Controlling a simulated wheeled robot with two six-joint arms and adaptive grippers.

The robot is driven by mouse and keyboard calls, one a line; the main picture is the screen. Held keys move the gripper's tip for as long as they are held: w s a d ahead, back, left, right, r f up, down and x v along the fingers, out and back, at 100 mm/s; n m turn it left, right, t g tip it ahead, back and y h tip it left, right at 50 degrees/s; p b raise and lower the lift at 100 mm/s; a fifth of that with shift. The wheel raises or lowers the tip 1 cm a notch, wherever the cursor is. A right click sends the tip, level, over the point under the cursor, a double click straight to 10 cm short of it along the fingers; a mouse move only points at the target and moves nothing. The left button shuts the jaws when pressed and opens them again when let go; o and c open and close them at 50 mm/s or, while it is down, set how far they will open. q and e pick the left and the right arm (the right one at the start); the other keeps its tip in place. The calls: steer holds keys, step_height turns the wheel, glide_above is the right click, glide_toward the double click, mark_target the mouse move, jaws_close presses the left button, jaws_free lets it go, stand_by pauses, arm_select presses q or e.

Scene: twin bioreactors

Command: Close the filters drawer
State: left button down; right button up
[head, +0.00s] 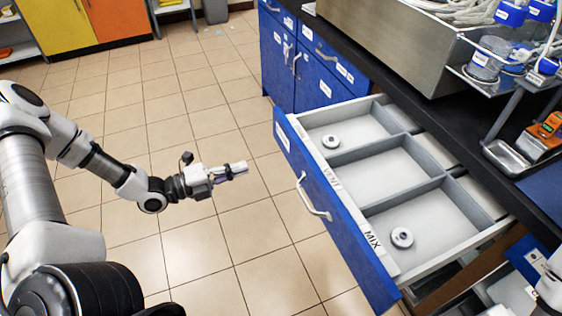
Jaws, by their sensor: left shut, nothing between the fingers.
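The filters drawer (341,213) is a blue-fronted drawer pulled well out from under the black bench. Its front carries a white bar handle (312,198). Inside are grey-walled compartments with labels that read VENT and MIX. One round white filter (331,141) lies in the far compartment and another (402,238) lies in the near MIX compartment; the middle compartment looks empty. My left gripper (240,169) is shut and empty, in front of the drawer, to the left of its front and apart from the handle. My right gripper is not in view.
The black bench top (402,95) holds a steel basin (400,40), blue-capped bottles (487,60) and an orange device (545,132). Blue cabinets (300,65) stand beyond the drawer. Open tiled floor (220,250) lies left of it. Yellow and orange cabinets (90,22) stand far back.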

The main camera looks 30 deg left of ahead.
mark_target(291, 154)
arm_select(q)
steer(key=b+x, duration=0.4)
steer(key=x, duration=0.6)
steer(key=shift+w+d+f, duration=0.1)
steer(key=shift+d+f, duration=0.1)
steer(key=shift+w+d+r, duration=0.15)
steer(key=shift+w+d, duration=0.15)
steer(key=shift+w, duration=0.15)
steer(key=shift+w, duration=0.1)
